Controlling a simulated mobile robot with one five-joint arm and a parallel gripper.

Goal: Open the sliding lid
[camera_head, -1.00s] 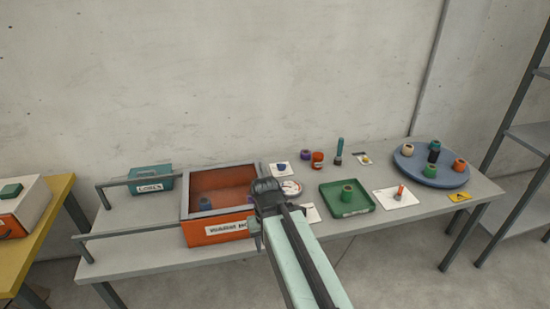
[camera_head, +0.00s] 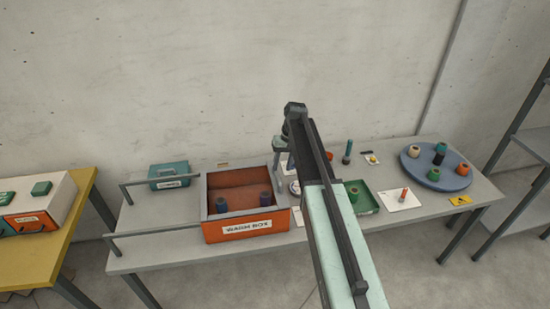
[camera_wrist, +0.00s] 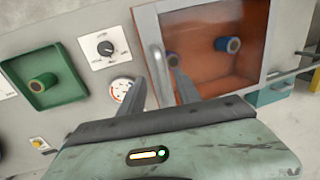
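The orange warm box (camera_head: 222,233) has a grey rim and a white label on its front. In the wrist view its orange inside (camera_wrist: 222,60) shows two dark spools, perhaps through a clear lid; I cannot tell for sure. A grey upright handle (camera_wrist: 157,62) stands at the box's near edge in the wrist view. My gripper (camera_wrist: 156,72) is open and empty, its fingertips on either side of the handle's line, apparently not clamped. In the head view my gripper (camera_head: 284,150) is just right of the box, partly hidden by my arm.
Two grey rails (camera_head: 165,232) run left from the box over the table. A green tray (camera_head: 368,204), a white card and a blue turntable (camera_head: 411,170) with spools stand on the right.

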